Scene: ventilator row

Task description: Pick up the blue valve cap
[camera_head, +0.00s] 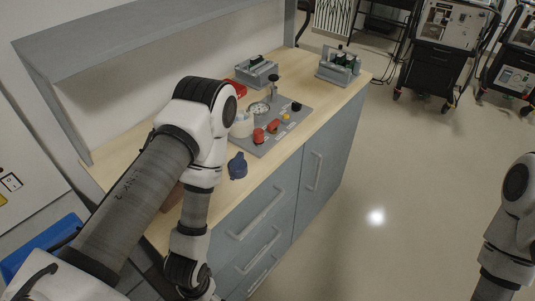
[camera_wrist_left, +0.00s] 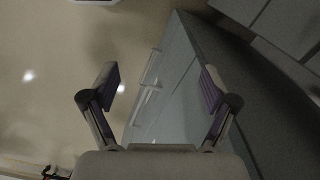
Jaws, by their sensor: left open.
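The blue valve cap (camera_head: 237,166) stands on the wooden counter near its front edge, just right of my left forearm in the head view. My left gripper (camera_wrist_left: 160,86) is open and empty, its two fingers spread wide in the left wrist view. It hangs low in front of the drawer fronts, away from the cap; in the head view its fingers are out of frame. The cap does not show in the wrist view. My right arm shows at the right edge of the head view, but its gripper is out of frame.
A grey board (camera_head: 270,140) with red, orange, yellow and black parts lies behind the cap. A white container (camera_head: 242,124) stands by it. Two grey holders (camera_head: 257,75) (camera_head: 338,69) stand farther back. A grey shelf (camera_head: 150,36) overhangs the counter.

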